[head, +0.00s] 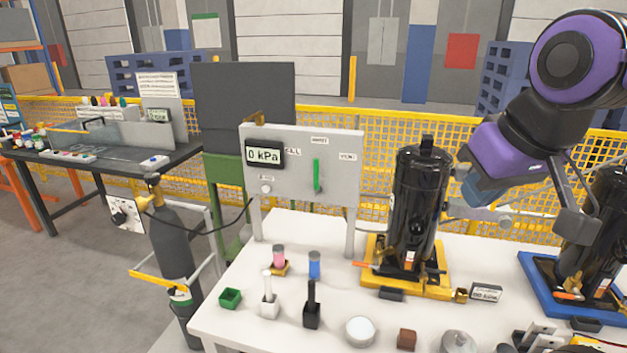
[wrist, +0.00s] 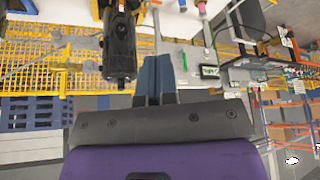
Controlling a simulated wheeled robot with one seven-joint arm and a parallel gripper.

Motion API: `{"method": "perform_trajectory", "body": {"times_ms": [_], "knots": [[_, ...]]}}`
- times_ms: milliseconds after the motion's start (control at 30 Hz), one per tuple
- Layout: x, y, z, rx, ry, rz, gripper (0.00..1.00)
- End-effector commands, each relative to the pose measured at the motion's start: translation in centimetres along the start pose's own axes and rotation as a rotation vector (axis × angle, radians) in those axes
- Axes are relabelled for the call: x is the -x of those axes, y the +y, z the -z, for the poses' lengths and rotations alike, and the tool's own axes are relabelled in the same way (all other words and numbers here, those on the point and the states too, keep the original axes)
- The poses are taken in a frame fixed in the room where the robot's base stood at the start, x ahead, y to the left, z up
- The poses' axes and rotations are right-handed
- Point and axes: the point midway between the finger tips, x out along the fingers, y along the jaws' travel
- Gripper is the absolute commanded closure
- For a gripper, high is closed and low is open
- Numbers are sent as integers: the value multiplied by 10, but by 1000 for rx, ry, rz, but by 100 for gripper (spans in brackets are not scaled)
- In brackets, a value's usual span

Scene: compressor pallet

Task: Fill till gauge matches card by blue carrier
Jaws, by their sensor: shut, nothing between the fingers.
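The gauge (head: 264,156) on the grey panel reads 0 kPa; it also shows in the wrist view (wrist: 209,71). A green lever (head: 317,175) stands upright on that panel. The blue carrier (head: 537,278) is at the right with a black compressor (head: 606,220) on it, partly hidden by my arm. A small card-like plate (head: 486,293) lies between the yellow and blue carriers; its text is too small to read. My gripper (head: 464,187) is above the table, right of the nearer compressor (head: 414,205). Its blue fingers (wrist: 159,75) are together and empty.
The yellow carrier (head: 432,285) holds the nearer compressor. A gas cylinder (head: 172,245) stands left of the table. A yellow mesh fence (head: 385,150) runs behind.

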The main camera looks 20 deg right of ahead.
Motion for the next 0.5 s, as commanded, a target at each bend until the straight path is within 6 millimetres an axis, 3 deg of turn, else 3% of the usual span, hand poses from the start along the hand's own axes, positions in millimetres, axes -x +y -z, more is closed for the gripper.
{"method": "perform_trajectory", "body": {"times_ms": [267, 433, 500], "knots": [[0, 0, 0, 0, 0, 0, 100], [-4, -1, 9, 2, 13, 0, 61], [-11, -1, 23, 6, 37, 1, 57]]}}
